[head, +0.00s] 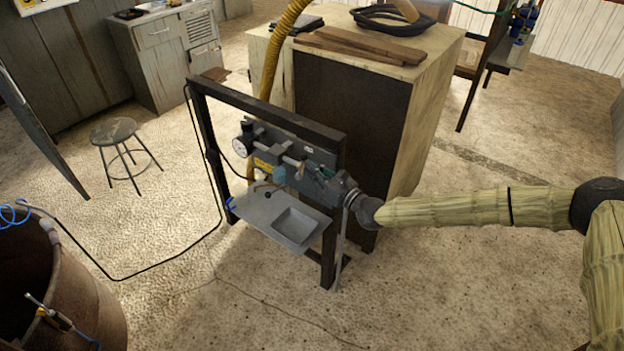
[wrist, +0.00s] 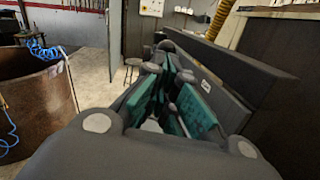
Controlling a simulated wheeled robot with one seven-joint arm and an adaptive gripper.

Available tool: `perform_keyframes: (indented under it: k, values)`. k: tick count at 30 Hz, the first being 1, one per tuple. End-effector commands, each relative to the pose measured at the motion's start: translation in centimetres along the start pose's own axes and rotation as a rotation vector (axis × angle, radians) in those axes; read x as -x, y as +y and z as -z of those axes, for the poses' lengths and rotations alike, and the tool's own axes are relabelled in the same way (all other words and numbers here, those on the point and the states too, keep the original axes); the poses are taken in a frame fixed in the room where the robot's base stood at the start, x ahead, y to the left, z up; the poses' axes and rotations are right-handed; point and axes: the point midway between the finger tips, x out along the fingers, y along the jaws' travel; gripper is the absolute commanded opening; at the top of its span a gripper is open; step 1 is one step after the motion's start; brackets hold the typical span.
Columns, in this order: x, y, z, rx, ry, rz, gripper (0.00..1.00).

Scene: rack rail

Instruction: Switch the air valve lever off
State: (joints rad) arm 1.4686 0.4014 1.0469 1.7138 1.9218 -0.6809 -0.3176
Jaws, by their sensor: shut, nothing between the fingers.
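A dark rack frame (head: 262,103) carries a grey panel (head: 290,130) with a round white gauge (head: 240,147), a yellow label (head: 262,163) and small fittings in a row. A blue part (head: 279,174) sits among these fittings. I cannot tell which fitting is the air valve lever. My gripper (head: 318,171), with green finger pads, is at the right part of the panel, in front of it. In the wrist view, my gripper (wrist: 174,84) points along the panel (wrist: 215,75), which runs on its right. The fingers are shut and empty, and they hide some of the fittings.
A grey shelf (head: 256,208) with a square tray (head: 296,226) juts out below the panel. A wooden cabinet (head: 428,105) stands behind the rack. A black hose (head: 165,270) trails over the floor towards a rusty barrel (head: 95,300). The floor in front is clear.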

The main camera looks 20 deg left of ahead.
Motion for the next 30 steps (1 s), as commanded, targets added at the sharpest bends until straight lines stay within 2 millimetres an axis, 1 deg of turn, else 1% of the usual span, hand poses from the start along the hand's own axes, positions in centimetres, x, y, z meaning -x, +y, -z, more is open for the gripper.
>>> perform_keyframes:
  k: [3,12,19,30]
  values:
    - [-1.1,0.0,-0.6,0.0,0.0,-0.004,0.0]
    - [-2.6,0.4,-1.0,-0.001,0.001,-0.01,0.0]
    - [-2.9,0.4,-1.0,-0.001,0.001,-0.009,0.0]
    - [-2.8,0.3,-1.1,-0.001,0.001,-0.007,0.0]
